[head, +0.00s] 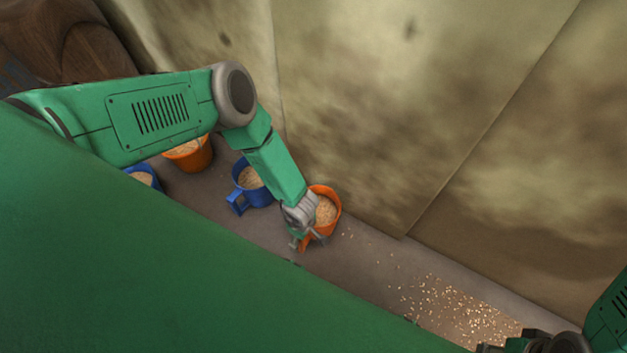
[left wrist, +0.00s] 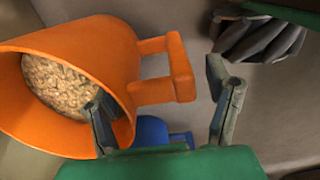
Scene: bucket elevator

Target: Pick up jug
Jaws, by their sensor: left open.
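An orange jug (head: 333,198) full of pale grain stands on the floor near the wall, right of the other jugs. My left gripper (head: 307,240) is open at its near side, by the handle, and partly covers the jug. In the left wrist view the orange jug (left wrist: 95,35) fills the left side. Its squared handle (left wrist: 182,68) lies between the spread fingers of the left gripper (left wrist: 162,85). One finger overlaps the jug's rim and grain; I cannot tell whether it touches. My right gripper (head: 540,343) is partly cut off at the bottom right.
A blue jug (head: 258,195) with grain stands left of the orange one. Another orange jug (head: 194,156) and another blue jug (head: 143,177) are further left, partly hidden. Loose grain (head: 455,308) lies on the floor at right. A stained wall (head: 390,110) rises behind.

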